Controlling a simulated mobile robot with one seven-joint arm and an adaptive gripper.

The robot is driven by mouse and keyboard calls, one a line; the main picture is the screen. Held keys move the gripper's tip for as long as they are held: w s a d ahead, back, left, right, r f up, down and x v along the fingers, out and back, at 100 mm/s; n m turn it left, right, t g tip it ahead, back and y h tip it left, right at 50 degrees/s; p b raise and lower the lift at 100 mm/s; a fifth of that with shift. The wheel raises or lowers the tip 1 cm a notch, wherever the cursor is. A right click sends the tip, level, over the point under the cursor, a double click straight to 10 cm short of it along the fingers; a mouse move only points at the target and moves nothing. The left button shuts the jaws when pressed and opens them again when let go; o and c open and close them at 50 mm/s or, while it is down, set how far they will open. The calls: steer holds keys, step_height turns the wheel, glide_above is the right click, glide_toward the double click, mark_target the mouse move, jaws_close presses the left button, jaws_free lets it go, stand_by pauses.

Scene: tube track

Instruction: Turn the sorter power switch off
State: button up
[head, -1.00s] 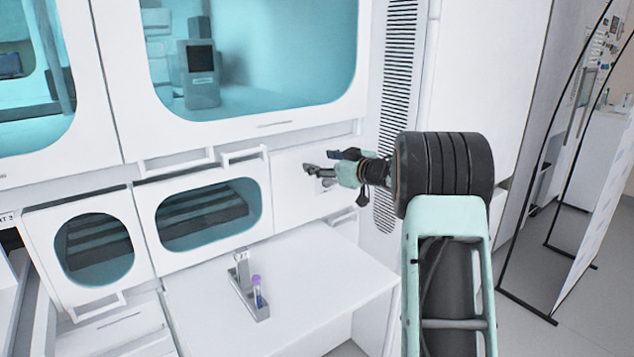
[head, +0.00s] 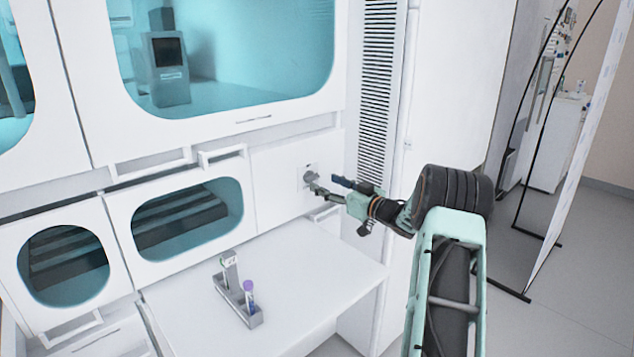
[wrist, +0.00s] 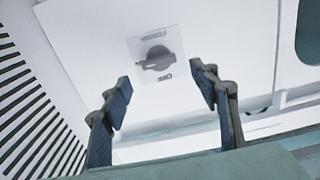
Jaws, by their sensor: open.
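The sorter power switch (head: 309,176) is a grey rotary knob on a light square plate, set in the white front panel right of the lower windows. In the wrist view the dark knob (wrist: 158,58) shows clearly, its bar lying nearly level with a slight tilt. Lettering on the plate is too small to read. My gripper (head: 325,185) is in front of the panel, just right of and below the switch. In the wrist view my gripper (wrist: 160,92) is open and empty, its two blue-padded fingers apart, with the knob ahead between and beyond the tips. I see no contact.
A white table (head: 330,262) below holds a small grey rack (head: 238,300) with a purple-capped tube (head: 248,291). A slotted vent column (head: 376,95) stands right of the panel. Handles (head: 222,157) stick out above the lower windows. Air in front of the panel is clear.

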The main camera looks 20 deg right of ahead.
mark_target(314, 178)
steer(key=shift+x, duration=2.35)
steer(key=c, duration=1.2)
